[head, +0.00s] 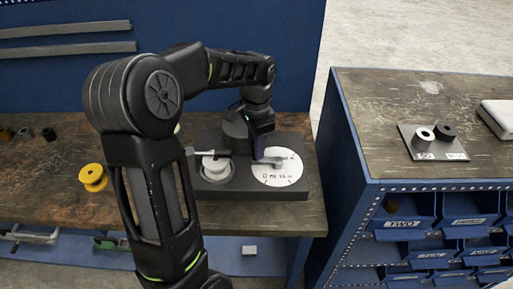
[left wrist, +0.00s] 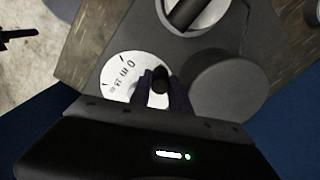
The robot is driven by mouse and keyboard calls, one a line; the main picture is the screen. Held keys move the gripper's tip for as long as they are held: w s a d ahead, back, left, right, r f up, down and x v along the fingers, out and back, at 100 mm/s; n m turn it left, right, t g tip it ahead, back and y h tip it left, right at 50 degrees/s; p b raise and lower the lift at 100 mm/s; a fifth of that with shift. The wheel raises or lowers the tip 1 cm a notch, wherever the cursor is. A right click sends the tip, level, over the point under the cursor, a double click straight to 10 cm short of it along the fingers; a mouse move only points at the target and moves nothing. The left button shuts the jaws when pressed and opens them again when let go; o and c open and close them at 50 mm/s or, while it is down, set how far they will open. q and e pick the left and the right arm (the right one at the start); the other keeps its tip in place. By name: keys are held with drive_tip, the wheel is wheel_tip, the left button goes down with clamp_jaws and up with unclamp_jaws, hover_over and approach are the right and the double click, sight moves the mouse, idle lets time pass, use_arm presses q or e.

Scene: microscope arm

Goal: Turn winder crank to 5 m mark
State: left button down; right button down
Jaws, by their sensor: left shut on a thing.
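The winder stands near the right end of the wooden bench, on a dark base (head: 222,190). Its round white dial (head: 283,177) has black marks and lettering, and it also shows in the left wrist view (left wrist: 118,76). A pale crank arm (head: 268,161) lies over the dial. My left gripper (head: 263,150) is above the dial, pointing down. In the left wrist view its fingers (left wrist: 161,84) are shut on the dark crank knob (left wrist: 160,76), beside the dial's edge. The fingers hide part of the dial, and I cannot read the crank's exact mark. My right gripper is not identifiable.
A pale reel (head: 216,168) sits left of the dial, under a dark bar. A yellow spool (head: 93,177) stands farther left on the bench. A blue cabinet (head: 350,135) stands right, across a gap, with a plate (head: 408,134) bearing two cylinders.

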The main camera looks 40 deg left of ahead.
use_arm(q)
drive_tip(key=shift+w+a, duration=0.1)
idle(0.4)
drive_tip(key=c, duration=1.2)
unclamp_jaws()
